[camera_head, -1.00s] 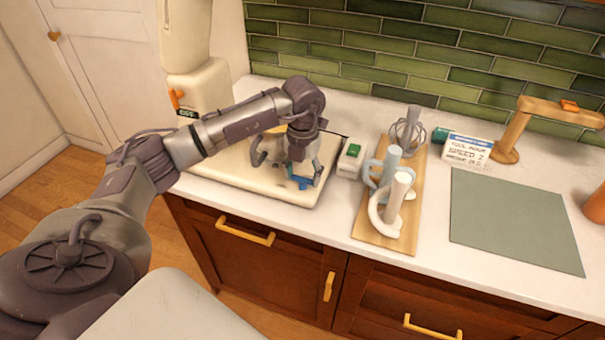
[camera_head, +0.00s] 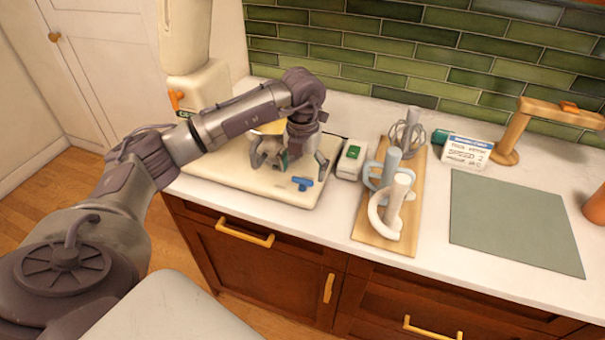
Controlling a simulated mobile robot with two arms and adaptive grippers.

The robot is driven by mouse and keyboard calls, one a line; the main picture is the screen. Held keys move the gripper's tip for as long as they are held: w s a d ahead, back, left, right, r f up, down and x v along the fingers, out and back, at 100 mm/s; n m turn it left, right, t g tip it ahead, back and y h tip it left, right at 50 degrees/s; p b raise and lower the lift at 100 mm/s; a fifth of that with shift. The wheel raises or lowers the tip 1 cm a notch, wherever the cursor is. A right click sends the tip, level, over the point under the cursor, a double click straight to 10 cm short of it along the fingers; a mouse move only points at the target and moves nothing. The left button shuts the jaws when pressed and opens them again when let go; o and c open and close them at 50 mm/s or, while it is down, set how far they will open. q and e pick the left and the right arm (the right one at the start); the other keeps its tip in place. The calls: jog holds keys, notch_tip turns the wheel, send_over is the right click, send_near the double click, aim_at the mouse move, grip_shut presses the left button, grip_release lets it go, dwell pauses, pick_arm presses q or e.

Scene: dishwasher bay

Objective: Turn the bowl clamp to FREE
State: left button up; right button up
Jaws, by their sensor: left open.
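The blue clamp handle (camera_head: 302,184) lies at the front right of the mixer's cream base plate (camera_head: 250,185). It shows as a small T-like shape, uncovered. No FREE mark is readable, so I cannot tell its setting. My left gripper (camera_head: 289,165) is open and empty, just behind and above the handle, apart from it. Its fingers are spread to left and right. The gripper and forearm hide much of the base plate's rear. My right gripper is not in view.
The cream mixer (camera_head: 199,86) with an orange lever (camera_head: 176,97) stands at the back left. A box with a green button (camera_head: 351,159) sits right of the plate. A wooden board (camera_head: 383,232) holds mixer tools.

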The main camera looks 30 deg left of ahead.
aim_at(303, 179)
pick_arm(q)
notch_tip(303, 179, up, 10)
dwell(0.3)
dwell(0.4)
